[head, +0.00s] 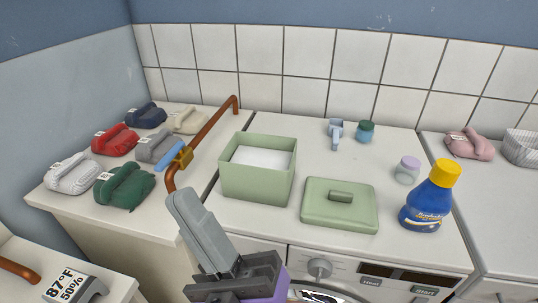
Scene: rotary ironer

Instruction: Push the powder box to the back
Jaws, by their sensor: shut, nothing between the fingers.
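The powder box (252,184) is an open, pale green square box with white powder (262,158) inside. It stands upright on the white top of the machine, left of the middle, with bare surface between it and the tiled wall. Its green lid (340,214) with a small handle lies flat to its right, apart from it. My gripper (180,196) is grey and shows in front of the box and to its left. Its fingers are together and hold nothing. I cannot tell whether it touches the box.
A copper pipe (214,125) with a brass fitting and blue lever rises left of the box. Folded cloths (124,186) lie on the left counter. A blue bottle (430,198), a lilac-capped jar (407,169), a teal-lidded jar (365,133) and a scoop (336,132) stand to the right.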

